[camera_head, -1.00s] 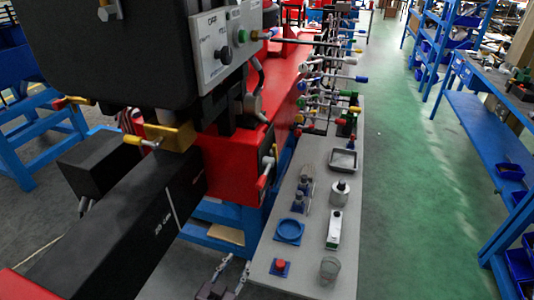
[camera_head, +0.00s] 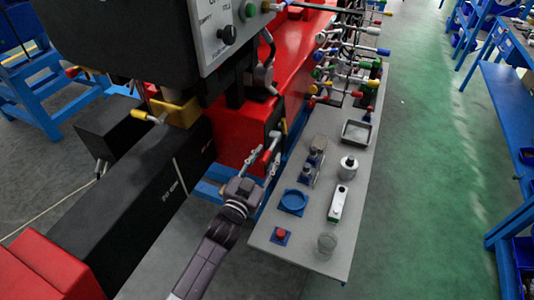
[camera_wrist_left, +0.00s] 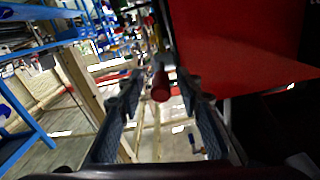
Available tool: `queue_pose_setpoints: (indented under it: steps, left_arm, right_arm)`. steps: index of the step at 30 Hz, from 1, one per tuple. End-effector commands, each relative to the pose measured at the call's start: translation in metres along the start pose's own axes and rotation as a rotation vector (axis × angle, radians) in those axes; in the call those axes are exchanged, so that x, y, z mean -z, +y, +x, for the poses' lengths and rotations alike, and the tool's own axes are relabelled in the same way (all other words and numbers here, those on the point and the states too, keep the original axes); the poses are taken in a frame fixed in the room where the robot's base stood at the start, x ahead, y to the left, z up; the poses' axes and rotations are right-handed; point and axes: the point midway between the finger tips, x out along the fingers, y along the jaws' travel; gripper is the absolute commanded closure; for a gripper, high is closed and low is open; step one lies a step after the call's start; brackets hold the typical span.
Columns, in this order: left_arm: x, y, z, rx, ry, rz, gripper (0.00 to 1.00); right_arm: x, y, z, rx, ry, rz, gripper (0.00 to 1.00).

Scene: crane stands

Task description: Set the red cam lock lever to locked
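The red-handled lever (camera_head: 275,134) is on the end of the red machine body, at its lower right corner in the head view. My left gripper (camera_head: 262,160) is just in front of and below it, fingers pointing up toward it. In the left wrist view the red handle (camera_wrist_left: 160,86) is seen nearly end-on between the two spread fingers (camera_wrist_left: 162,108). The gripper is open, and I cannot tell whether a finger touches the handle. The lever's pivot is hidden. My right gripper is not in view.
Several coloured levers (camera_head: 340,75) stand behind. Black machine beams lie left. Green floor is clear further right.

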Motion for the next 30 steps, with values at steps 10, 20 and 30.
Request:
queue_pose_setpoints:
  steps: [10, 20, 30]
  left_arm:
    - [-0.0001, 0.0002, 0.0072, 0.000, 0.000, -0.001, 0.67]
    - [-0.0002, 0.0002, 0.0069, 0.000, -0.001, -0.001, 0.97]
    - [-0.0006, 0.0003, 0.0068, 0.000, -0.001, -0.001, 1.00]
  right_arm:
    - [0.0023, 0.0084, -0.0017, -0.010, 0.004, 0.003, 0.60]
    - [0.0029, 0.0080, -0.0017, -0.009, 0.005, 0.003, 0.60]
    - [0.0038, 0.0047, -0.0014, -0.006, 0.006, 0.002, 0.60]
